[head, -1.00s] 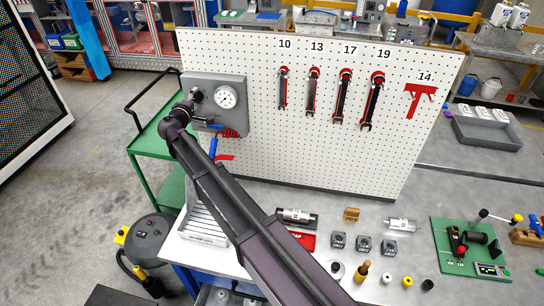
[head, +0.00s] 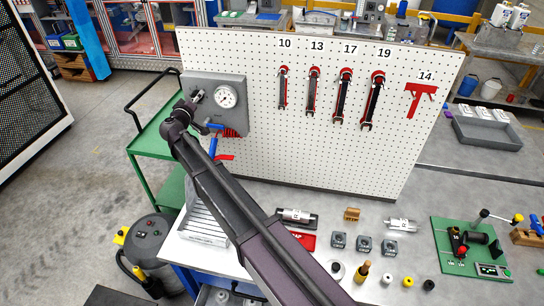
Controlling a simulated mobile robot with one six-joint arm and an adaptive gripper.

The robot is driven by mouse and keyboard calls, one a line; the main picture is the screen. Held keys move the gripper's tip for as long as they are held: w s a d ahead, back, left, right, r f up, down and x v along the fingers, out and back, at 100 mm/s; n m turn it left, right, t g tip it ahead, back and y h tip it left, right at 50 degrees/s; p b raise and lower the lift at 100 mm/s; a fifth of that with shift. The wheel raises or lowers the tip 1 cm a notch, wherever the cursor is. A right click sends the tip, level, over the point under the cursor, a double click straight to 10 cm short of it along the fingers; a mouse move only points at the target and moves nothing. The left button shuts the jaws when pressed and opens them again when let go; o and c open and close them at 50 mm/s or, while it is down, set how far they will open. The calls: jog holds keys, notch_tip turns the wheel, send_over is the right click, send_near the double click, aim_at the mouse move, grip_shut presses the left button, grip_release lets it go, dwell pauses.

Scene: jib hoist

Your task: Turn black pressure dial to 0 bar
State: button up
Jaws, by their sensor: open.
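A grey panel (head: 238,88) is fixed at the left end of the white pegboard. It carries a round white gauge (head: 225,97). A small dark part with a light centre, possibly the black pressure dial (head: 196,96), shows left of the gauge, partly covered by my gripper. My gripper (head: 189,106) is at the panel's left side, just below that part. Its fingers are small and dark here, and I cannot tell whether they touch the dial. A blue handle (head: 214,143) and a red lever (head: 226,157) hang below the panel.
Blocks, cylinders and a green board (head: 450,268) cover the bench at right. A green cart (head: 150,140) stands left of the panel.

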jog(key=s+a+m, duration=0.1)
jog(key=s+m, duration=0.6)
jog(key=s, duration=0.7)
jog(key=w+d+f+m+g+h+b, duration=0.1)
jog(key=d+f+g, duration=0.3)
jog(key=d, duration=1)
jog(key=w+d+f+m+g+h+b, duration=0.1)
jog(key=d+f+g+h+b, duration=0.2)
jog(key=d+f, duration=0.7)
jog(key=shift+d+f+m+g+b, duration=0.25)
jog(key=shift+d+g+b, duration=0.3)
jog(key=shift+d, duration=1.75)
